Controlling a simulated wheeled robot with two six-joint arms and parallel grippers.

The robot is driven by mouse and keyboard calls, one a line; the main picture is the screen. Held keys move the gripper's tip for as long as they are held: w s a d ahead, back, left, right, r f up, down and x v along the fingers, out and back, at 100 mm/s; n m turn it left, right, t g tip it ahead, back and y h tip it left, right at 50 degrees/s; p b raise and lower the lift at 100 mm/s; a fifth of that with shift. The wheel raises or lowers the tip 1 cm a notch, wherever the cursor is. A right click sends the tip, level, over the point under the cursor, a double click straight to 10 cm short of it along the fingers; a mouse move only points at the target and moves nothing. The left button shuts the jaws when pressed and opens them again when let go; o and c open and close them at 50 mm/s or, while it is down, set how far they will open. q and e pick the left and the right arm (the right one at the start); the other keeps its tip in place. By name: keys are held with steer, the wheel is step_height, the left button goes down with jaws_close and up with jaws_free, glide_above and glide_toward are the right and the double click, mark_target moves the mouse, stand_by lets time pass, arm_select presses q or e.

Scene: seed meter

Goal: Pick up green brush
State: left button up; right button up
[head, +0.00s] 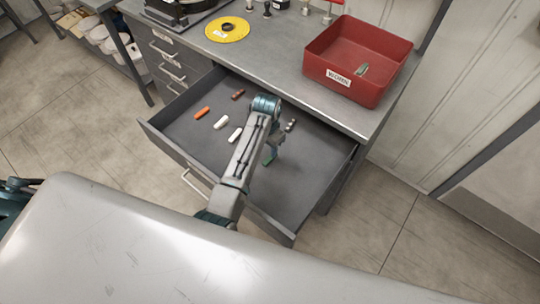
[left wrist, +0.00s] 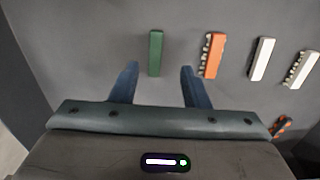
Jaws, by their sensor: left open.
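The green brush (head: 269,158) lies on the bottom of the open drawer (head: 297,170), close to my left gripper (head: 274,148). In the left wrist view the green brush (left wrist: 155,53) lies lengthwise, just beyond the fingertips and in line with the gap between them. My left gripper (left wrist: 158,82) is open, with its two blue fingers apart and nothing between them. In the head view my arm and gripper hide part of the area around the brush. My right gripper is not in view.
Beside the green brush lie an orange brush (left wrist: 212,55) and two white ones (left wrist: 262,58) (left wrist: 301,69). A reddish brush (head: 238,94) and another orange one (head: 202,113) lie farther off. A red bin (head: 340,84) and yellow disc (head: 228,29) stand on the bench. Drawer walls surround the gripper.

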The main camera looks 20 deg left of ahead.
mark_target(269, 158)
arm_select(q)
steer(key=shift+f, duration=0.7)
steer(key=shift+d+f+p, duration=0.1)
steer(key=shift+f+p, duration=0.15)
steer(key=shift+p, duration=0.05)
steer(key=f, duration=0.1)
steer(key=f+p, duration=0.1)
steer(key=f, duration=0.2)
steer(key=shift+d, duration=0.3)
steer(key=shift+f, duration=0.35)
jaws_close()
